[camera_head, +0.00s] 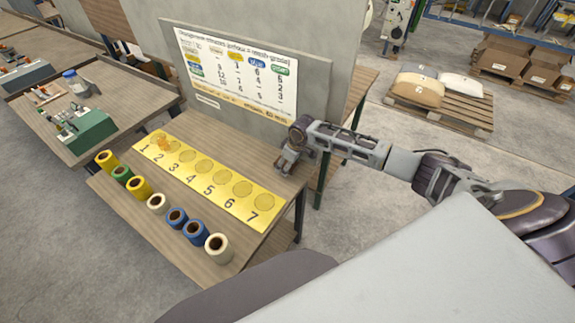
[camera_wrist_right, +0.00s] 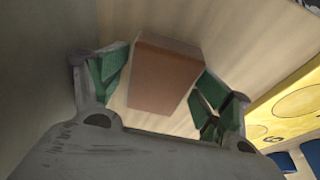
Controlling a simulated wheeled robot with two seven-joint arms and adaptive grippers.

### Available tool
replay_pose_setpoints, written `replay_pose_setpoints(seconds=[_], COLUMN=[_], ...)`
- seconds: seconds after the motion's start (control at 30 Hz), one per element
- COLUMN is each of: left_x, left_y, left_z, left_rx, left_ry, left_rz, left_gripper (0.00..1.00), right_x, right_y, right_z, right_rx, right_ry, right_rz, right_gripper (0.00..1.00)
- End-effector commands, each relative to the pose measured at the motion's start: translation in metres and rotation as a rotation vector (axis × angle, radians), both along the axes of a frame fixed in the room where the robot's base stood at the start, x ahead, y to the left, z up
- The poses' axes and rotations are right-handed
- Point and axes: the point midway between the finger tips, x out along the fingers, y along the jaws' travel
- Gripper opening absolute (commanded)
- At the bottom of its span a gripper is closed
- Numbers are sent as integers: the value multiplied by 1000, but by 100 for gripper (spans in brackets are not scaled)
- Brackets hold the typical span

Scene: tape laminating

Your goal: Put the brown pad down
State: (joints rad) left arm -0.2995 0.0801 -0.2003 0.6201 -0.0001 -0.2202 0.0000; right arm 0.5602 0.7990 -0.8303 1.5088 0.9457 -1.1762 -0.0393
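The brown pad (camera_wrist_right: 163,75) is a block-like piece seen in the right wrist view, on or just above the pale wood tabletop. My right gripper (camera_wrist_right: 160,82) has its green-padded fingers on either side of the pad. The fingers look spread, with narrow gaps beside the pad. Whether the pad's underside touches the wood cannot be told. In the head view my right gripper (camera_head: 287,163) is low at the table's back right, near the foot of the grey board, and the pad is hidden there. My left gripper is out of view.
A yellow numbered strip (camera_head: 205,177) lies left of my gripper, with an orange piece (camera_head: 163,144) by its first spots. Several tape rolls (camera_head: 176,217) line the front edge. A grey board (camera_head: 262,118) with a chart (camera_head: 240,72) stands behind.

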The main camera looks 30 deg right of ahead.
Motion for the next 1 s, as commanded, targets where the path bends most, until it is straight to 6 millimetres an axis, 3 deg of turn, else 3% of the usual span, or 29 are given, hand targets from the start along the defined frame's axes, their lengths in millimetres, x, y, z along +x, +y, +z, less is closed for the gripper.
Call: replay_pose_setpoints(seconds=[0.27, 0.8, 1.0], left_x=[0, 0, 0], left_y=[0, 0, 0], left_z=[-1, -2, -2], left_rx=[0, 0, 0], left_ry=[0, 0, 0], left_rz=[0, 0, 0], left_gripper=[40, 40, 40], right_x=[-2, -20, -25], right_y=[-2, -12, -14], right_z=[24, 98, 118], right_rx=[1, 0, 2], right_ry=[-4, -5, -3], right_rz=[0, 0, 0], right_gripper=[74, 74, 74])
